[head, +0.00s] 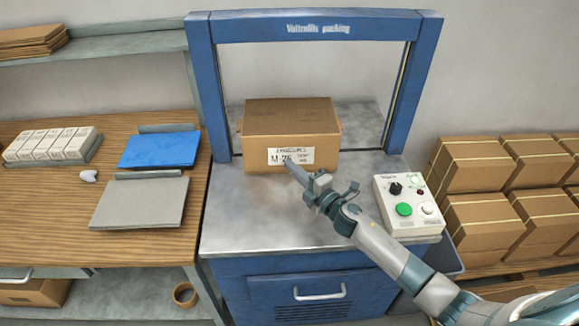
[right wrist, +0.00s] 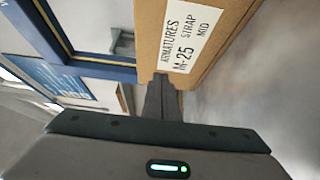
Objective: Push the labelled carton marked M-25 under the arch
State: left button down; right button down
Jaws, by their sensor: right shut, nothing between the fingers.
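The brown carton (head: 290,117) with a white label reading M-25 (head: 291,157) sits on the grey metal top of the blue strapping machine, at the opening of the blue arch (head: 318,26). My right gripper (head: 287,163) is shut and empty, its fingertips at the carton's front face by the label. In the right wrist view the closed fingers (right wrist: 161,85) reach the carton's face (right wrist: 228,45), beside the label; whether they touch is hard to tell. The arch's blue frame (right wrist: 72,38) also shows there. My left gripper is not in view.
A control box (head: 409,205) with a green button stands on the machine top at right. Strapped cartons (head: 487,205) are stacked at right. A wooden bench (head: 50,220) at left holds white boxes, a blue pad (head: 159,150) and a grey pad (head: 141,203).

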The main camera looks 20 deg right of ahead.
jog(key=b+v, duration=0.2)
jog(key=v, duration=0.6)
jog(key=shift+s+d, duration=0.15)
jog(key=shift+s, duration=0.1)
dwell(0.4)
